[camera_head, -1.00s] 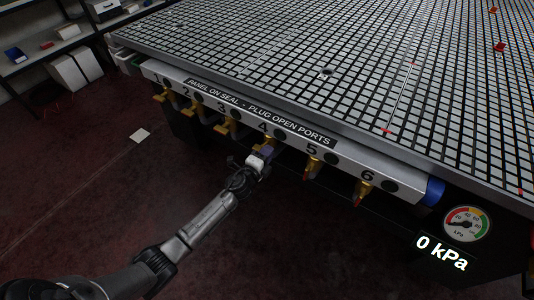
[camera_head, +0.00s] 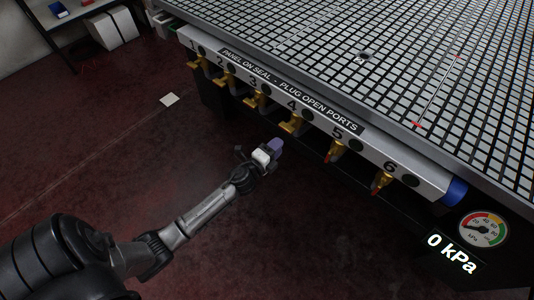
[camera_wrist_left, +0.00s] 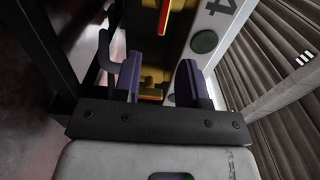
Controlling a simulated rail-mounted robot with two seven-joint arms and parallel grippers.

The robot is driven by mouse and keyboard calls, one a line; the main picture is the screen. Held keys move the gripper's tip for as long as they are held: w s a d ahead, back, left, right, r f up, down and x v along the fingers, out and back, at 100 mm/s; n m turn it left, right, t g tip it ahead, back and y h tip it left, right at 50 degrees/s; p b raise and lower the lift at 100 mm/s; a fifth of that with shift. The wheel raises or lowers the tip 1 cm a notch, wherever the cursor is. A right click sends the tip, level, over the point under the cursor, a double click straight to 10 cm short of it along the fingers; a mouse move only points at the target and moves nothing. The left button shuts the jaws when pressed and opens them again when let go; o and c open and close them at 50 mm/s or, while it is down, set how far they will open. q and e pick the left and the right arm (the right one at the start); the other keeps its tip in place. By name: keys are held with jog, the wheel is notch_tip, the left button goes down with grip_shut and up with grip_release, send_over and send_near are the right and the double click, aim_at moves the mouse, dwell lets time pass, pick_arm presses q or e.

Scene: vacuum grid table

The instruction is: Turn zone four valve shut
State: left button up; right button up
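The zone four valve (camera_head: 292,123) is a yellow valve under the number 4 on the table's front rail. In the left wrist view its yellow and red parts (camera_wrist_left: 153,78) show beyond and between my fingers. My left gripper (camera_head: 276,147) has purple fingers and stands a little below and in front of this valve, apart from it in the head view. In the left wrist view the two fingers of the left gripper (camera_wrist_left: 160,82) are spread, with nothing held between them. The exact angle of the handle is hard to tell. My right gripper is out of view.
Valves three (camera_head: 257,98) and five (camera_head: 335,150) flank it on the rail (camera_head: 405,165), with others further along. The gauge display (camera_head: 452,254) reads 0 kPa. The dark red floor (camera_head: 300,245) before the rail is clear. Shelving stands at the far left.

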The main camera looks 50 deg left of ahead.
pick_arm(q)
jog(key=shift+s+d+p, duration=0.2)
jog(key=shift+s+p, duration=0.1)
jog(key=shift+s, duration=2.15)
